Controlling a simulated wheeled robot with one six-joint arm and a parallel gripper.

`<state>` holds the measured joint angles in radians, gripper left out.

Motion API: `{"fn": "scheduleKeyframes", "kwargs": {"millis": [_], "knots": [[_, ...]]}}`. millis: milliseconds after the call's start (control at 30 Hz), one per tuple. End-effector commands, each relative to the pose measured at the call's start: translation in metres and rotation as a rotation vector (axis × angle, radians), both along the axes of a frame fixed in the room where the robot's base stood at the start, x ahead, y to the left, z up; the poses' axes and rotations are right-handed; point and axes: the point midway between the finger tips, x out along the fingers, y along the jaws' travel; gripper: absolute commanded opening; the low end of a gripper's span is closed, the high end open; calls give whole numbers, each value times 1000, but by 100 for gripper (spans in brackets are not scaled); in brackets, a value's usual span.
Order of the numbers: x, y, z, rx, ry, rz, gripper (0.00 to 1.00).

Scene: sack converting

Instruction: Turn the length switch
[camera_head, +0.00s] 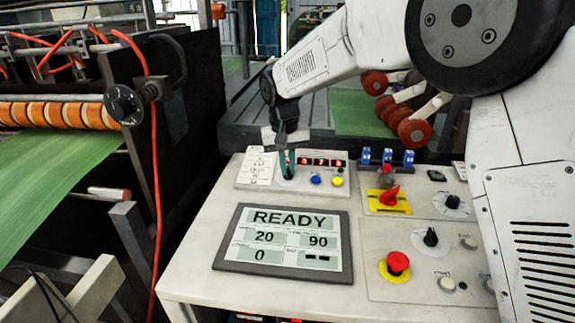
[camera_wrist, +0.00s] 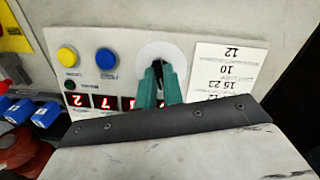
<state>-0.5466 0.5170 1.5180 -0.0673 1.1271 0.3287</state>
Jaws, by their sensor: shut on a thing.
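The length switch sits on a small raised panel (camera_head: 262,184) at the back left of the control desk, left of a red digit display (camera_head: 322,162). The digit display (camera_wrist: 104,102) is partly covered by my gripper's dark edge in the wrist view.
Blue (camera_head: 316,180) and yellow (camera_head: 337,181) buttons sit close right of the switch. A READY screen (camera_head: 283,284) lies in front. A red rotary switch (camera_head: 389,194) and a red emergency button (camera_head: 398,262) are further right. A printed card (camera_wrist: 226,72) lies beside the dial.

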Motion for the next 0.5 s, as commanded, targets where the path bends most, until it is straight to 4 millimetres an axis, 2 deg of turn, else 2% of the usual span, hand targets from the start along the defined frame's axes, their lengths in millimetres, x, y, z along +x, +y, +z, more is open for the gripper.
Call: {"fn": "scheduleKeyframes", "kwargs": {"millis": [500], "knots": [[-1, 2, -1, -72, 4, 306, 0]]}}
